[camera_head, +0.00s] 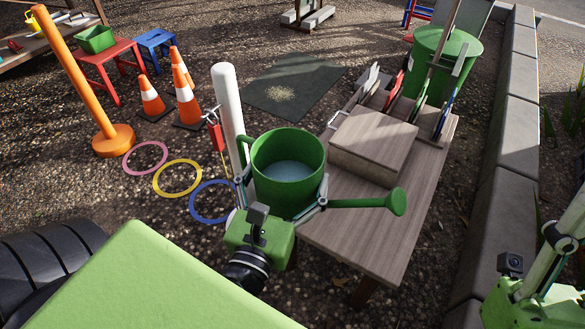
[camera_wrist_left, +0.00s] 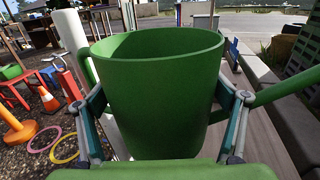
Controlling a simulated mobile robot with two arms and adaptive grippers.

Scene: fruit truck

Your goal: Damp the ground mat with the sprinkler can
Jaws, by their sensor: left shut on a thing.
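The green sprinkler can (camera_head: 290,185) is upright with pale water inside. Its long spout points right and its handle is on the left. My left gripper (camera_head: 285,208) is shut around the can's body, one finger on each side. The can also fills the middle of the left wrist view (camera_wrist_left: 155,95), between the two fingers (camera_wrist_left: 160,125). The dark ground mat (camera_head: 310,78) lies flat on the gravel farther back, with a pale patch (camera_head: 281,93) on it. My right arm shows at the lower right edge; its fingertips are out of view.
A wooden table (camera_head: 350,240) with a wooden box (camera_head: 373,145) stands just right of the can. A white post (camera_head: 229,110) rises behind the can. Rings (camera_head: 178,163), orange cones (camera_head: 186,100) and an orange pole (camera_head: 75,70) stand left. A green bin (camera_head: 462,50) and low wall (camera_head: 505,140) are right.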

